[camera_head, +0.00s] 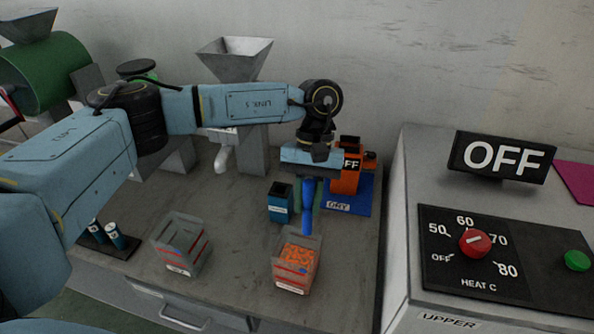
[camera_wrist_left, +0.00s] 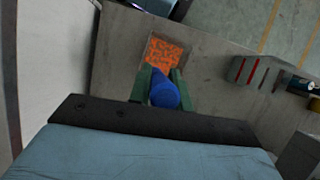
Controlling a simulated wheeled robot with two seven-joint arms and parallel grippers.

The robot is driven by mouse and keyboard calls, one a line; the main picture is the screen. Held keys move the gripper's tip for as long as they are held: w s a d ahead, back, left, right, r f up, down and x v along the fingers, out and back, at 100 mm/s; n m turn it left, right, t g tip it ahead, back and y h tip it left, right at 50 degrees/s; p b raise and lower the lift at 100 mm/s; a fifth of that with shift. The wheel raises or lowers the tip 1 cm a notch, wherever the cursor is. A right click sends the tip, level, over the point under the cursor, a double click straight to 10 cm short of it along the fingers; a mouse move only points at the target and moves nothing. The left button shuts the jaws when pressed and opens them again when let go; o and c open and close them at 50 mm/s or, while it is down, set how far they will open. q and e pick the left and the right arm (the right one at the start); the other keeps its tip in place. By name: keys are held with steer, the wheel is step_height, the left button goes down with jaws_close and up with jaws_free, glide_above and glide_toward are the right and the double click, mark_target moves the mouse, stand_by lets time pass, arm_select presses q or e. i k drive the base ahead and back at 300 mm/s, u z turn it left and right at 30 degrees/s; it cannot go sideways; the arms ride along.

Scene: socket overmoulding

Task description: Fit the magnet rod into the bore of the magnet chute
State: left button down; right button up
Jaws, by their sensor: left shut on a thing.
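My left gripper (camera_head: 309,182) is shut on a blue rod, which I take to be the magnet rod (camera_head: 307,210). The rod points down, above the bench and behind the container of orange pellets. In the left wrist view the blue rod (camera_wrist_left: 164,93) sits between the green fingers of my left gripper (camera_wrist_left: 159,76), with the pellets beyond it. A grey funnel (camera_head: 234,47) on a block with a pale spout (camera_head: 223,155) stands at the back; I cannot tell whether it is the magnet chute. No bore shows clearly. My right gripper is not in view.
The container of orange pellets (camera_head: 294,284) stands at the bench front, with a clear bin (camera_head: 170,263) left of it. A dark teal box (camera_head: 280,209) and an orange device (camera_head: 345,181) on a blue base stand near the rod. A control cabinet (camera_head: 398,240) borders the right.

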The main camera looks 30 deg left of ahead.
mark_target(228, 132)
steer(key=u, duration=1.3)
